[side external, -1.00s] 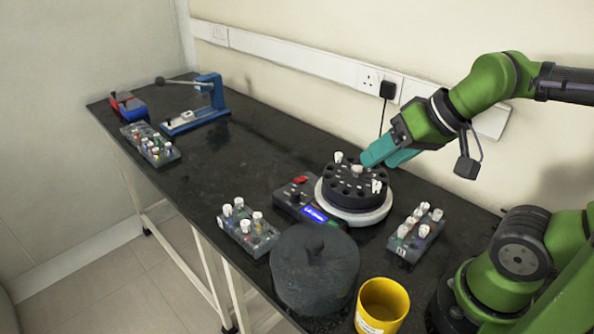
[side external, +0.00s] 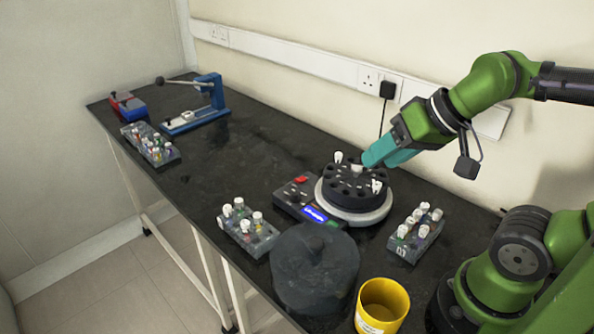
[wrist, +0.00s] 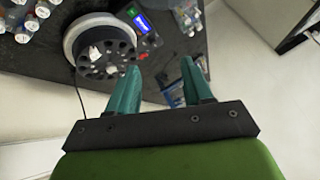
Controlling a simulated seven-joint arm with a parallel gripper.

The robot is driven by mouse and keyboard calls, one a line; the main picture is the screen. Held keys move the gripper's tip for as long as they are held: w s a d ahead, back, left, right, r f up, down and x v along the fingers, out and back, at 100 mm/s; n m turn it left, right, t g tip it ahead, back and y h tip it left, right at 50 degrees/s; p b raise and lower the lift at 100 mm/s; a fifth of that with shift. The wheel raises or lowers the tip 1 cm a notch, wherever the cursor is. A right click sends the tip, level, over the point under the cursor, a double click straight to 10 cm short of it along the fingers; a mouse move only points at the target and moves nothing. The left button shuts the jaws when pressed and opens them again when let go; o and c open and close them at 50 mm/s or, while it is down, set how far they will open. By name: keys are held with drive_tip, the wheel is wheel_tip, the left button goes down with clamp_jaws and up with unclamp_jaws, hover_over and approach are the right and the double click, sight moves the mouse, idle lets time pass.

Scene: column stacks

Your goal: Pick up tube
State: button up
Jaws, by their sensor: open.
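A centrifuge with a black round rotor (side external: 350,193) on a white base stands mid-bench. White-capped tubes sit in its rotor, one at the back left (side external: 338,157) and one at the front right (side external: 377,187). It also shows at the upper left of the wrist view, with a white tube cap (wrist: 95,52) on the rotor. My gripper (side external: 367,161) has teal fingers and hangs above and behind the rotor's back right edge. In the wrist view my gripper (wrist: 162,64) is open, with nothing between its fingers. The rotor lies left of them there.
Tube racks stand left (side external: 247,236) and right (side external: 416,238) of the centrifuge, another (side external: 151,146) at the far left. A dark round lid (side external: 314,270) and a yellow cup (side external: 382,304) are in front. A blue press (side external: 205,104) stands at the back left. The bench between is clear.

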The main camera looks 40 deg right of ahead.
drive_tip(key=w+f, duration=0.1)
drive_tip(key=w, duration=0.1)
wheel_tip(320, 180, up, 2)
drive_tip(key=n+g+h, duration=0.2)
drive_tip(key=n+g, duration=0.5)
hover_over(339, 154)
wheel_tip(339, 154, down, 17)
drive_tip(key=shift+r, duration=0.2)
drive_tip(key=shift+c, duration=0.3)
clamp_jaws()
